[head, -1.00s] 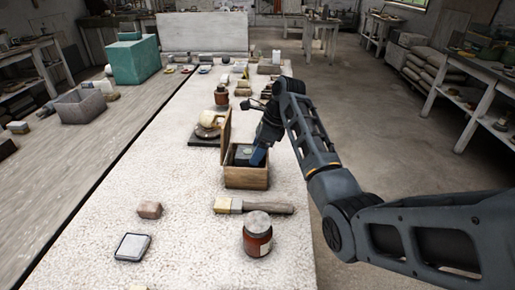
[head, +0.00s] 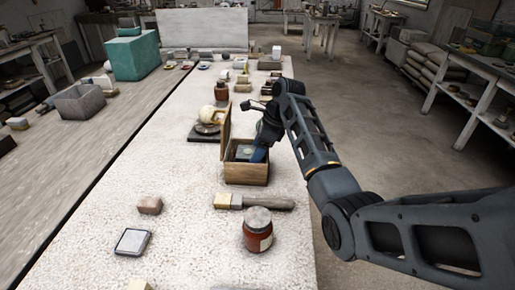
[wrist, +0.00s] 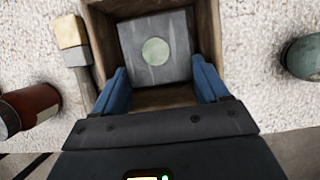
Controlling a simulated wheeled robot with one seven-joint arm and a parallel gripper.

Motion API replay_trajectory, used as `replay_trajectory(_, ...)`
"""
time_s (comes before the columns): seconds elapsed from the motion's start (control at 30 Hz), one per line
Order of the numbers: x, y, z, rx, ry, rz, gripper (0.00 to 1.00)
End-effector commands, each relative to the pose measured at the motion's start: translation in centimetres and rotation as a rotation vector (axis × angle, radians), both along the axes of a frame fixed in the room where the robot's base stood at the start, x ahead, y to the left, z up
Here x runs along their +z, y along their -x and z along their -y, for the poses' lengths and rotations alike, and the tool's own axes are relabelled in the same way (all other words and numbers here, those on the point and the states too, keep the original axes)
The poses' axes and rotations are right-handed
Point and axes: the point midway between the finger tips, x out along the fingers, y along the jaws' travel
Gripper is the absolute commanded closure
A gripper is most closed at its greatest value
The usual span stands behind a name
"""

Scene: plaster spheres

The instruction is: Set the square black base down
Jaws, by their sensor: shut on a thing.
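The square black base (wrist: 155,50), dark grey with a pale green disc on its top, is inside the open wooden box (wrist: 206,30). In the head view the base (head: 243,153) shows between the box walls, below the rim of the box (head: 246,174). My gripper (wrist: 162,88) reaches into the box with its blue fingers on either side of the base and is shut on it. In the head view my gripper (head: 258,154) comes in from the right. Whether the base touches the box floor is hidden.
The box's raised lid (head: 226,134) stands on its left. A brush (head: 255,202) and a red-brown jar (head: 257,230) lie nearer. A dark board (head: 200,137) with a round item is behind left. The tabletop (head: 190,185) left of the box is clear.

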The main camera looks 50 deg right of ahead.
Motion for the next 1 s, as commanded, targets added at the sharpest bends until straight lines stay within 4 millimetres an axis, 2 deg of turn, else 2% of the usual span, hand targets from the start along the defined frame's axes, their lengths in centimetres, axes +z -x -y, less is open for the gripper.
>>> replay_trajectory(1.0,-1.7,-0.1,0.0,-0.001,0.0,0.003,0.85)
